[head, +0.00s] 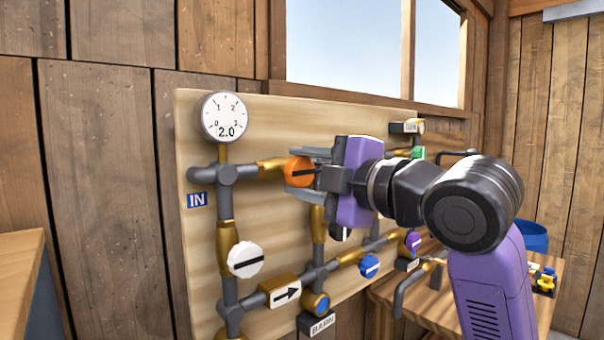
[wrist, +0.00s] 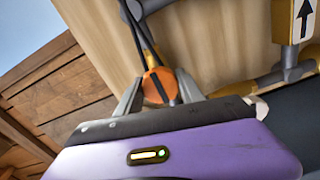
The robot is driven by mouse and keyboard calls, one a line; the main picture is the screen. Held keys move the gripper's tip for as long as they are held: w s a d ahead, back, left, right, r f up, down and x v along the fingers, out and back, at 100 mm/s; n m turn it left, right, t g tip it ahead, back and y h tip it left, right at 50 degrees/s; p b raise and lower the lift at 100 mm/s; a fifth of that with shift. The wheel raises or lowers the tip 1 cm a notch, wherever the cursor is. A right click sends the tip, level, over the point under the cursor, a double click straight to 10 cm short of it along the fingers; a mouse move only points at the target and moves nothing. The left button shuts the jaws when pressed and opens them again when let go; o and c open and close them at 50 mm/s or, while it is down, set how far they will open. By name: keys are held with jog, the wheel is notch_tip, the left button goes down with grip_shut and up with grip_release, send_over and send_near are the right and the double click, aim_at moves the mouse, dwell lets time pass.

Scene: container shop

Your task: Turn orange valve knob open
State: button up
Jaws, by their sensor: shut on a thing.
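The orange valve knob (head: 297,166) sits on the upper pipe of the wall panel, right of the gauge. Its dark bar lies roughly horizontal in the head view. My gripper (head: 306,172) reaches it from the right and is shut on it, one finger above and one below. In the wrist view the orange knob (wrist: 158,81) shows between the two grey fingertips of my gripper (wrist: 158,92). The fingers and purple gripper body hide part of the pipe behind.
A gauge (head: 224,117) reads 2.0 above the pipe corner. A white knob (head: 245,260), a blue knob (head: 369,266), a purple knob (head: 413,242) and a green knob (head: 417,152) are on nearby pipes. A wooden table (head: 420,295) stands at lower right.

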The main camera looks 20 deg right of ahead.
jog(key=shift+a+f, duration=0.1)
jog(key=o, duration=1.4)
jog(key=shift+b+v, duration=0.45)
jog(key=shift+v, duration=3.5)
